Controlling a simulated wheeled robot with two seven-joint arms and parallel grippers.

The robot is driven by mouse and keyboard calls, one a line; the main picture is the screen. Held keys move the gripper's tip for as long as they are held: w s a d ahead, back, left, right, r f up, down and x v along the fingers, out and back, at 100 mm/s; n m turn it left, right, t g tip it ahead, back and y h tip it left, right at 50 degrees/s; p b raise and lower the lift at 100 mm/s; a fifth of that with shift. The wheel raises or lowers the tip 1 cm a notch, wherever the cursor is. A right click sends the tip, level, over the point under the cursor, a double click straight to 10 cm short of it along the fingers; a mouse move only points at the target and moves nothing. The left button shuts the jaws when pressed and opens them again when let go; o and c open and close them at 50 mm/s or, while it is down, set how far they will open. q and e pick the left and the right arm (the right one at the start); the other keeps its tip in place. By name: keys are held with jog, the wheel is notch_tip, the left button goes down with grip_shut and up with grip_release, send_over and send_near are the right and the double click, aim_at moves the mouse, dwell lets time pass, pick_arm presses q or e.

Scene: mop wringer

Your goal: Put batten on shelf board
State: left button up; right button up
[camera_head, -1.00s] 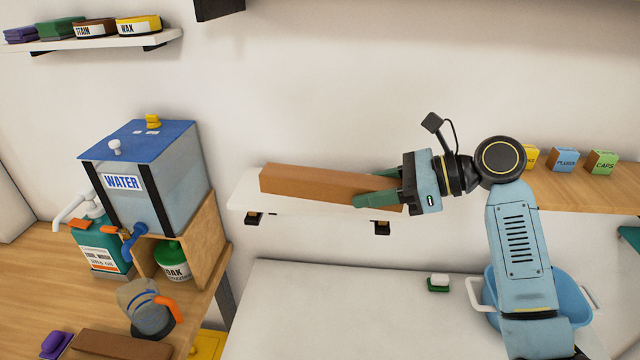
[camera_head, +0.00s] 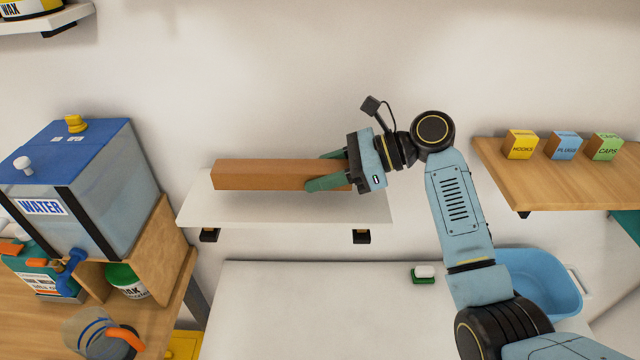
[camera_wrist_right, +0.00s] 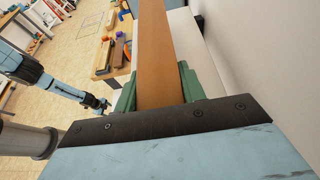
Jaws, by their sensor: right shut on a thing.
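The batten is a long brown wooden bar (camera_head: 262,175), lying level along the white shelf board (camera_head: 290,211) on the wall. My right gripper (camera_head: 328,171) is shut on the batten's right end with its green fingers. In the right wrist view the batten (camera_wrist_right: 155,55) runs straight out from between the green fingers (camera_wrist_right: 158,90). The batten is over the board or at its surface; I cannot tell if it touches it. The board's part behind the batten is hidden. My left gripper does not show in the head view; an arm of mine shows at left in the wrist view.
A water tank (camera_head: 85,185) on a wooden stand is left of the board. A wooden shelf (camera_head: 570,185) with small boxes is at the right. Below are a white worktop (camera_head: 310,310), a green-and-white sponge (camera_head: 423,274) and a blue basin (camera_head: 535,285).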

aim_at(322, 197)
notch_tip(322, 197, down, 3)
jog(key=shift+f, duration=0.25)
jog(key=o, duration=1)
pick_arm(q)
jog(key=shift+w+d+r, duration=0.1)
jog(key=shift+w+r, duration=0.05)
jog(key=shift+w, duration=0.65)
pick_arm(e)
jog(key=shift+o, duration=0.3)
